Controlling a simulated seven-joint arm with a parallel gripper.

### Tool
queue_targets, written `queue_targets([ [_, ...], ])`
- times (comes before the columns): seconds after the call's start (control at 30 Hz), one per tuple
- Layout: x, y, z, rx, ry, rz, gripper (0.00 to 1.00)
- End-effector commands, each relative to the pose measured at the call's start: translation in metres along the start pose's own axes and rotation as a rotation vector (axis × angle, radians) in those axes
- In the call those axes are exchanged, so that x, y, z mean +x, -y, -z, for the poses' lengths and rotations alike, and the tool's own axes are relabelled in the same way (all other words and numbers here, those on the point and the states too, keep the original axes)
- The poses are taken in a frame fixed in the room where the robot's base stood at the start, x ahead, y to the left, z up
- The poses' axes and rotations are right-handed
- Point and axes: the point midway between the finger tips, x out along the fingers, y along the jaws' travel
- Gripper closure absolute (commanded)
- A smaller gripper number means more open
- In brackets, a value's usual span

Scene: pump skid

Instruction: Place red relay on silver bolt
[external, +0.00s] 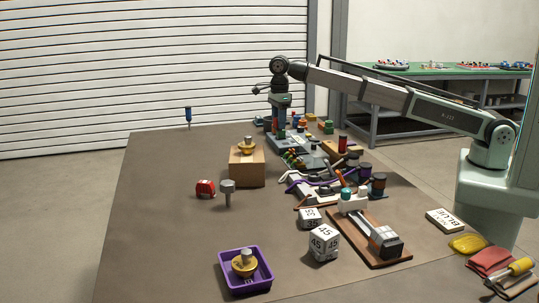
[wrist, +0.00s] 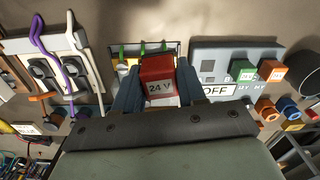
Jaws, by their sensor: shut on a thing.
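The red relay (wrist: 158,78), a red block with a white "24 V" label, sits between the two fingers of my gripper (wrist: 157,92) in the wrist view. My gripper is shut on it. In the external view my gripper (external: 279,122) points down at the far end of the table, and the relay there is small and hard to make out. I cannot tell whether the relay is clear of the panel under it. The silver bolt (external: 228,192) stands upright with its wide head up on the open table, nearer the camera and left of my gripper.
A red tape measure (external: 205,188) lies left of the bolt. A cardboard box (external: 247,172) with a yellow-and-silver piece stands behind it. A purple tray (external: 262,284) is in front. A grey panel (wrist: 208,52) with coloured blocks is beside my gripper. The table's left side is mostly clear.

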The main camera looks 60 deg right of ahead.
Motion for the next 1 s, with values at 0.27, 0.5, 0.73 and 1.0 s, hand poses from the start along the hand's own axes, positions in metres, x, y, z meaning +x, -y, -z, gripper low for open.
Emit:
queue_targets([
  [0.27, -0.009, -0.082, -0.076, -0.136, 0.004, 0.002, 0.91],
  [0.5, -0.020, -0.153, -0.143, -0.247, 0.008, 0.004, 0.91],
  [0.73, -0.034, -0.217, -0.206, -0.350, 0.010, 0.005, 0.91],
  [1.0, -0.052, -0.235, -0.271, -0.463, 0.008, 0.005, 0.91],
])
